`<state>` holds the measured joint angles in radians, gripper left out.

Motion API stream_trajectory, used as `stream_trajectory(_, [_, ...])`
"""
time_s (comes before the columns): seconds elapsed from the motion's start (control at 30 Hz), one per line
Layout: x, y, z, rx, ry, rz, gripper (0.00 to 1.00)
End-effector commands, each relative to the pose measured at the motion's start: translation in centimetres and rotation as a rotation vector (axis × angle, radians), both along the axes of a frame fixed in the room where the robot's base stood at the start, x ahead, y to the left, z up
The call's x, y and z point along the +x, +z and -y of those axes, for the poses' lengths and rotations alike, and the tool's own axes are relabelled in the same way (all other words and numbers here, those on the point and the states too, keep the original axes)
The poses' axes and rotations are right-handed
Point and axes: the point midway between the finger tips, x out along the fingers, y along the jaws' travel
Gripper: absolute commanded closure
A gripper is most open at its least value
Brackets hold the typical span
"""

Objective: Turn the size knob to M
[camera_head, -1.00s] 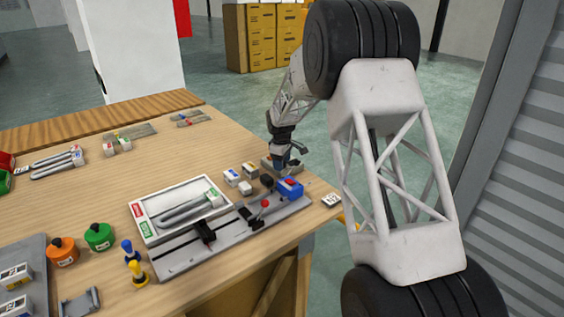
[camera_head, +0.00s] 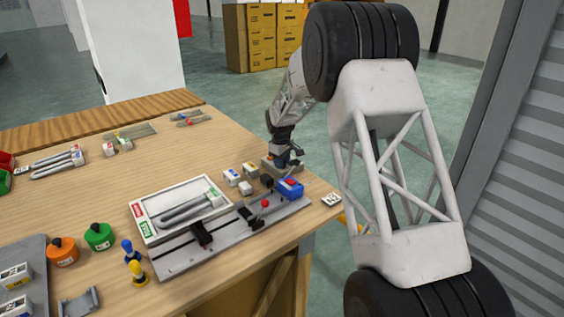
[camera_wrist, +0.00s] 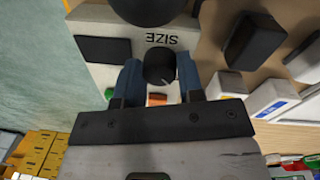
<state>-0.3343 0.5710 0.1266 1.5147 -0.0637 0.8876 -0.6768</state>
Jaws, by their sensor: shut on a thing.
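The size knob (camera_wrist: 160,66) is a black round knob with a thin pale pointer line, seen in the wrist view below the word SIZE on a light control box (camera_wrist: 108,20). My gripper (camera_wrist: 160,74) has its two blue fingers on either side of the knob, shut on it. The size letters around the knob cannot be read. An orange-red patch shows just below the knob. In the head view my gripper (camera_head: 283,160) is down at the box (camera_head: 268,165) near the table's far right edge, and the knob is hidden there.
A blue block with a red top (camera_head: 290,186) stands close in front of the box, on a grey rail fixture (camera_head: 180,260). Small white blocks (camera_head: 231,176) stand to the left. A white tray (camera_head: 150,238) with grey tubes lies further left.

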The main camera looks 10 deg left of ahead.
Motion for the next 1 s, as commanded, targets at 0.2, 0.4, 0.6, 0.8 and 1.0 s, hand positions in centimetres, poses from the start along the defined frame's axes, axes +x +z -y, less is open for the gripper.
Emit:
stream_trajectory(0.2, [-0.01,0.11,0.00,0.001,-0.186,0.001,0.89])
stream_trajectory(0.4, [-0.01,0.02,-0.02,0.000,-0.377,-0.001,0.89])
stream_trajectory(0.6, [0.00,0.04,-0.04,-0.001,-0.560,0.000,0.89])
stream_trajectory(0.8, [0.01,0.06,-0.05,-0.001,-0.709,0.000,0.89])
stream_trajectory(1.0, [0.02,0.00,-0.05,-0.001,-0.801,0.000,0.89])
